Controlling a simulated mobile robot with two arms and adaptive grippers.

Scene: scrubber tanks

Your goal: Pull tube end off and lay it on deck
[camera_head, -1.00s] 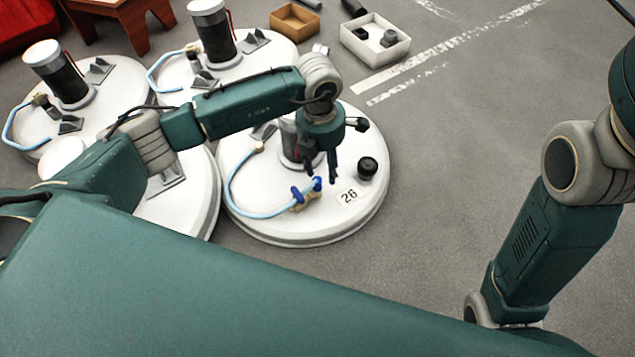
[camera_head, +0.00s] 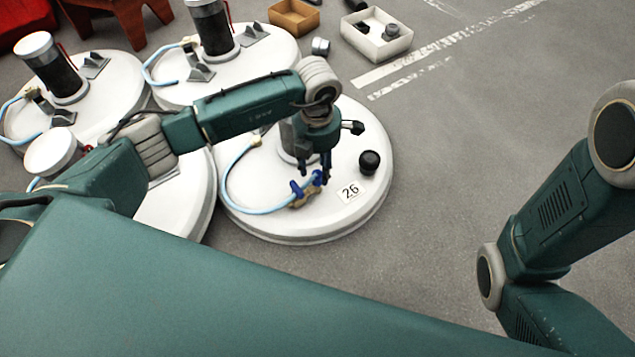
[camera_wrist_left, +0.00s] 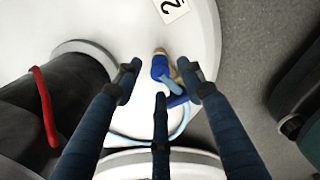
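A light blue tube (camera_head: 232,199) curves over the white round deck (camera_head: 357,217) of the tank labelled 26. One end meets a small fitting near the dark cylinder. The other end meets a brass-coloured valve (camera_head: 301,200) with blue parts, also seen in the left wrist view (camera_wrist_left: 160,68). My left gripper (camera_head: 318,176) is right over this end, fingers pointing down. In the left wrist view its fingers (camera_wrist_left: 163,85) are spread, with the blue fitting and tube between and beyond them. Contact cannot be told. My right arm is at the right; its gripper is out of view.
A black knob (camera_head: 369,162) stands on the deck right of the valve, near the 26 label (camera_head: 350,191). A dark cylinder (camera_wrist_left: 50,105) with a red strip stands close to my left gripper. The deck's front right is bare. Other tanks stand left and behind.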

